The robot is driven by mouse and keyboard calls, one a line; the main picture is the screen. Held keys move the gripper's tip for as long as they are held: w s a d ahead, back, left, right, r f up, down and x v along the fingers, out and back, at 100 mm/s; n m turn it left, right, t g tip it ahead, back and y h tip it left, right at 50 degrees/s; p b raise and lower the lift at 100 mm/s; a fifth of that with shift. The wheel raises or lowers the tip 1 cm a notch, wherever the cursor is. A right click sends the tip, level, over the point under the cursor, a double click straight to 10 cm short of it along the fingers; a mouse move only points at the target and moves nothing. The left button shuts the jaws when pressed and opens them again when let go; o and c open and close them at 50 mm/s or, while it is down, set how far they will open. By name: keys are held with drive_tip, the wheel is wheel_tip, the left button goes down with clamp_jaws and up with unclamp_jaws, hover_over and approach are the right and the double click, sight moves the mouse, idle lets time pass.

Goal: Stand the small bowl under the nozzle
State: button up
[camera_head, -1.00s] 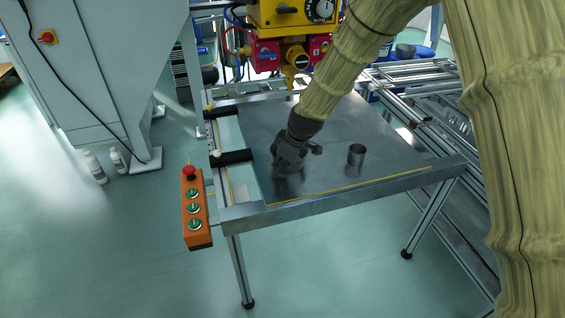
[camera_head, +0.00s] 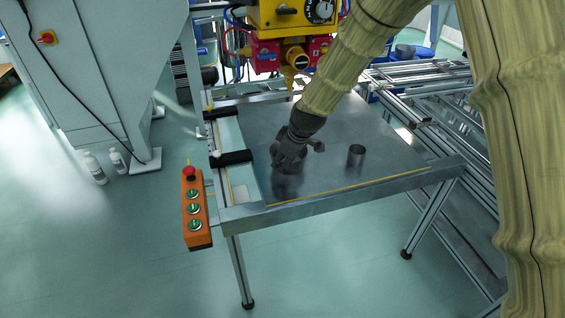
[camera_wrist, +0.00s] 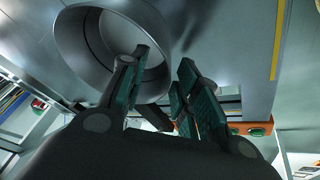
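A round grey metal bowl (camera_wrist: 78,48) fills the upper left of the wrist view. My gripper (camera_wrist: 165,62) has its two fingers spread, one over the bowl's opening and one outside its right side, with the rim between them. A gap shows between the fingers; I cannot tell whether either touches the bowl. In the head view my gripper (camera_head: 287,160) is low over the left part of the metal table (camera_head: 325,185) and mostly hides the bowl. The brass-coloured nozzle (camera_head: 297,58) hangs under the yellow and red machine head, behind my gripper.
Two black bars (camera_head: 231,158) lie along the table's left side. An orange button box (camera_head: 195,208) is at the left edge. The table's front right is clear.

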drive_tip(key=v, duration=1)
drive_tip(key=shift+r, duration=0.15)
idle(1.0)
drive_tip(key=shift+s+d, duration=0.1)
